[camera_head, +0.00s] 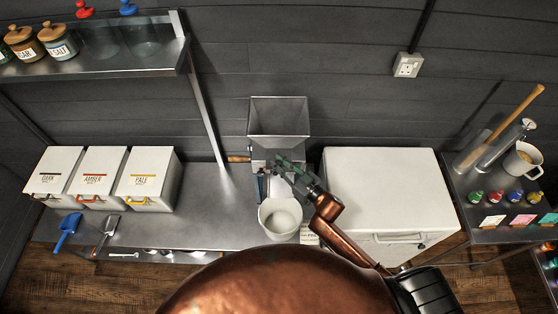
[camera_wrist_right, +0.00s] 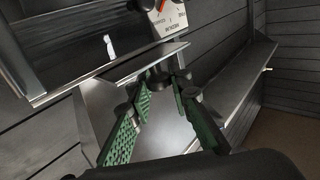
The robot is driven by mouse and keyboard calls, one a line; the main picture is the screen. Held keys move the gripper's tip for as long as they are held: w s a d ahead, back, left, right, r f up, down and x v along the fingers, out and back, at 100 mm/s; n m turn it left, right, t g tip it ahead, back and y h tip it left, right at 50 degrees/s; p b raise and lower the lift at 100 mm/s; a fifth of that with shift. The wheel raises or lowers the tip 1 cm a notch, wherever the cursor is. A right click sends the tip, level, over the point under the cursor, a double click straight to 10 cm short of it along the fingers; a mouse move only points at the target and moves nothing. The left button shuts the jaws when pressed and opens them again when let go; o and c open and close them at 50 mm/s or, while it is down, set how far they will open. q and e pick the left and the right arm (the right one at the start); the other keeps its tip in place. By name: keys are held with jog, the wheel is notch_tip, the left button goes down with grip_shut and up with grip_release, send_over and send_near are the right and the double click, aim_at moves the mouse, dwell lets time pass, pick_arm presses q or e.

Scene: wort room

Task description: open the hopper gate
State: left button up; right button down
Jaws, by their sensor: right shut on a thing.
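The grain mill's metal hopper (camera_head: 279,118) stands open-topped at the back of the steel counter, in the middle of the head view. My right gripper (camera_head: 282,163) is at the mill's front, just below the hopper. In the wrist view the green fingers of my right gripper (camera_wrist_right: 162,84) close around a small dark part, probably the hopper gate's handle. The gate plate itself is largely hidden by the fingers, so I cannot tell how far it stands out. A white bucket (camera_head: 280,219) stands under the mill. My left gripper is not in view.
A wooden crank handle (camera_head: 239,159) sticks out at the mill's left. A big white chest (camera_head: 388,192) stands close on the right. White malt bins (camera_head: 148,184) and a blue scoop (camera_head: 68,232) are at the left. The counter between bins and mill is clear.

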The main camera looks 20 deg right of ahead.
jog(key=s, duration=0.1)
jog(key=s+p, duration=0.1)
jog(key=shift+s+a, duration=0.4)
jog(key=c, duration=1.8)
grip_release()
jog(key=shift+o, duration=0.2)
jog(key=shift+s, duration=0.1)
jog(key=v, duration=1.1)
jog(key=shift+s+d, duration=0.2)
jog(key=shift+s, duration=0.15)
